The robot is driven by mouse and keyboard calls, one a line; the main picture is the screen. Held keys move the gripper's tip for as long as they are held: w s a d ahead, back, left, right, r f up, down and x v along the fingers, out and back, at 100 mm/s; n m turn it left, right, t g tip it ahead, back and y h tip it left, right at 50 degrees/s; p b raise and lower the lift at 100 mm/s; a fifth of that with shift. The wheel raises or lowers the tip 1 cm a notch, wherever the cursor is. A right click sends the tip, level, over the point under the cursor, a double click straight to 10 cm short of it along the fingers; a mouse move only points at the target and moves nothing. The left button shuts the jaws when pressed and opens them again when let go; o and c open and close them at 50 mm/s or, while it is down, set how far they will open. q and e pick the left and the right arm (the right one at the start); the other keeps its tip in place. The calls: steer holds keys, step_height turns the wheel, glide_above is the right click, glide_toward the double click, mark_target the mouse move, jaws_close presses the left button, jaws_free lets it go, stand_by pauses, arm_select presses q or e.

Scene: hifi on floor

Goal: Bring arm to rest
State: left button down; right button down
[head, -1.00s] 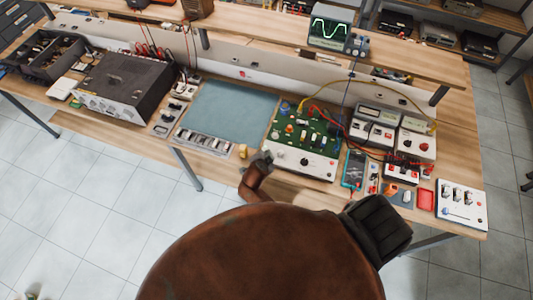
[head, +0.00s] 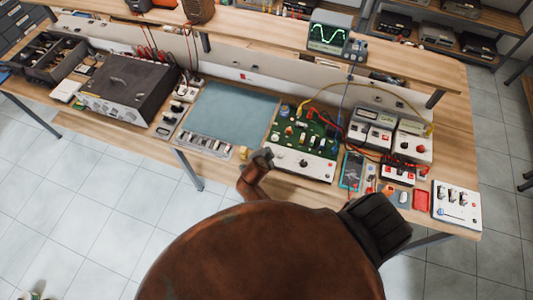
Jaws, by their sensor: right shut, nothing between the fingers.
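My right gripper (head: 262,157), a small dark grey shape at the end of a rust-brown link, shows at the front edge of the workbench (head: 130,140). It is shut and empty. In the picture it lies just left of the green circuit board unit (head: 304,137) and beside a small yellow block (head: 243,152). Whether it is above the bench top or in front of its edge is hard to tell. My left gripper is not in view. My own large brown body part fills the bottom middle.
A dark amplifier (head: 128,88) and a blue-grey mat (head: 232,114) are on the bench. A multimeter (head: 351,171), meters with red leads and a white switch box (head: 456,206) stand right. An oscilloscope (head: 328,38) is on the upper shelf.

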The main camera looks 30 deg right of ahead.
step_height(320, 180, up, 2)
steer(key=shift+r+p, duration=0.1)
steer(key=shift+p, duration=0.45)
steer(key=shift+a, duration=0.1)
